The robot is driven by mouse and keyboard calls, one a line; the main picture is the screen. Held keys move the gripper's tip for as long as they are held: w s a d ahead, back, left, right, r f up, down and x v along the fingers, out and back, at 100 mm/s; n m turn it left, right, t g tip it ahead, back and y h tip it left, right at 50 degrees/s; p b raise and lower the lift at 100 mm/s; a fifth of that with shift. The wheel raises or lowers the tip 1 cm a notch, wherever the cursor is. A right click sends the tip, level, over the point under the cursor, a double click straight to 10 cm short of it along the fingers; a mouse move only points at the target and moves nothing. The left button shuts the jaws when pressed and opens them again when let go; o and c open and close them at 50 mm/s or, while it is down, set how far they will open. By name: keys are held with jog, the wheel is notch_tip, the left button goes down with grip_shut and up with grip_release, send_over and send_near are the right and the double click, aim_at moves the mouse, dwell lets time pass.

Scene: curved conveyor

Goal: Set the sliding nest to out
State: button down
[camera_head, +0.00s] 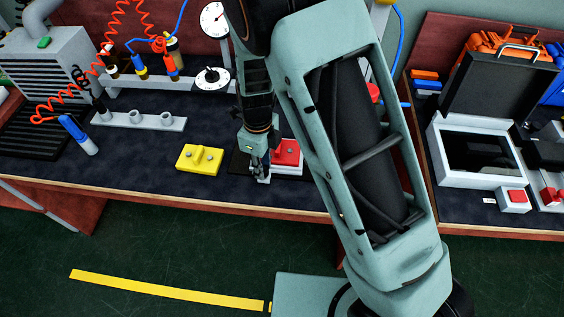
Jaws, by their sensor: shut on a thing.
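The sliding nest (288,153) appears to be the red block on a pale base at the front middle of the dark bench. My gripper (260,168) points down at its front left side. Its fingers are shut at the pale front part of the nest. The fingers and arm hide much of the contact, and the part gripped is too small to make out. A dark flat plate (239,163) shows just left of the fingers.
A yellow block (200,159) with two knobs sits left of my gripper. A grey holder rail (138,121) and a blue-handled tool (79,135) lie farther left. An open case (470,152) stands at right.

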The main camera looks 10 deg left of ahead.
jog(key=shift+a, duration=1.05)
jog(key=c, duration=1.7)
grip_release()
notch_tip(320, 180, up, 12)
jog(key=shift+r, duration=0.1)
